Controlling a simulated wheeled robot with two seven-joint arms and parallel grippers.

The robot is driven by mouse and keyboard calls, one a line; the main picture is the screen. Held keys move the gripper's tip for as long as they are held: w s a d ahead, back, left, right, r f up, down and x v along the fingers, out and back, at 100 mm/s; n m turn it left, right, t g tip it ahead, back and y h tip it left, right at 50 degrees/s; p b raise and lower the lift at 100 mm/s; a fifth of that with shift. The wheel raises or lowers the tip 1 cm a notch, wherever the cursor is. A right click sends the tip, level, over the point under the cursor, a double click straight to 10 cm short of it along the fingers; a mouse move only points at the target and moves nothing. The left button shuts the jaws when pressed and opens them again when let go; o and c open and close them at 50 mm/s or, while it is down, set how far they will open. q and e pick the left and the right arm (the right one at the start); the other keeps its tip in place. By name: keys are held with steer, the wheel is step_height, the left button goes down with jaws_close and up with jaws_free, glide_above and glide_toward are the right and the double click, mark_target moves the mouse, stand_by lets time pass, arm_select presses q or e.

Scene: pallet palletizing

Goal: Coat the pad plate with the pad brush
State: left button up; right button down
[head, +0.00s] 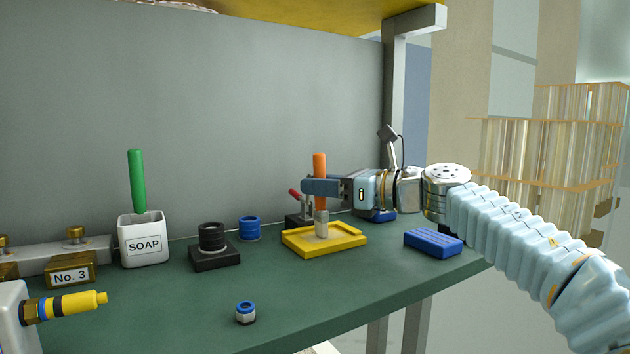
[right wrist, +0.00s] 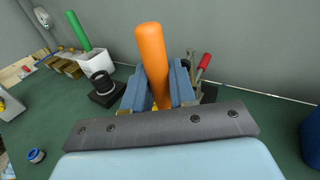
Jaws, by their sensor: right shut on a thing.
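The pad brush (head: 320,180) has an orange handle and a pale lower end. It stands upright over the yellow pad plate (head: 350,240), its lower end at the plate's surface; I cannot tell if it touches. My right gripper (head: 318,187) is shut on the orange handle, coming in from the right. My left gripper is not in view.
A white SOAP cup (head: 143,245) with a green-handled tool (head: 137,180), a black ring on a block (head: 212,245) and a blue ring (head: 249,228) stand left of the plate. A blue block (head: 433,242) lies to its right. A small blue-and-white fitting (head: 245,312) lies in front.

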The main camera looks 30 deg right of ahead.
arm_select(q)
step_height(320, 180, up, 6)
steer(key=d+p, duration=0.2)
steer(key=p, duration=0.3)
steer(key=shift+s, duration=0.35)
arm_select(e)
steer(key=d+r+m+t+h, duration=0.1)
steer(key=d+r, duration=0.4)
steer(key=r, duration=0.1)
steer(key=shift+w+r+t+h, duration=0.2)
steer(key=shift+r+t+h, duration=0.05)
steer(key=shift+t+h, duration=0.05)
steer(key=shift+a, duration=0.15)
steer(key=c, duration=1.5)
jaws_free()
jaws_close()
